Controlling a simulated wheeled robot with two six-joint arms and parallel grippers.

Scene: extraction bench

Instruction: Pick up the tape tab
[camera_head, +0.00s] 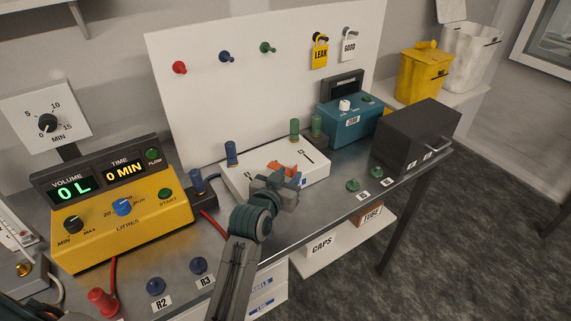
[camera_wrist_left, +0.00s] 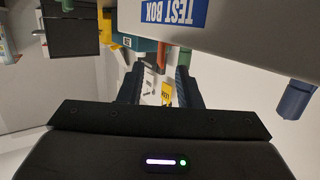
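A small orange-red piece (camera_head: 283,168), which looks like the tape tab, shows at the white test box (camera_head: 245,181) in the head view, just behind my left gripper (camera_head: 277,186). The gripper hides part of it, and I cannot tell whether they touch. In the left wrist view my two dark fingers (camera_wrist_left: 158,86) stand apart with a gap between them. A narrow orange and yellow patch shows in that gap, too small to identify surely. The box's blue TEST BOX label (camera_wrist_left: 172,9) is at the top of that view. My right gripper is not in view.
Blue pegs (camera_head: 231,154) and green pegs (camera_head: 295,129) stand around the box. A yellow meter (camera_head: 130,245) is at the left, a teal unit (camera_head: 340,127) and a dark grey box (camera_head: 413,137) at the right. Bare metal bench (camera_head: 315,205) lies to the right of my gripper.

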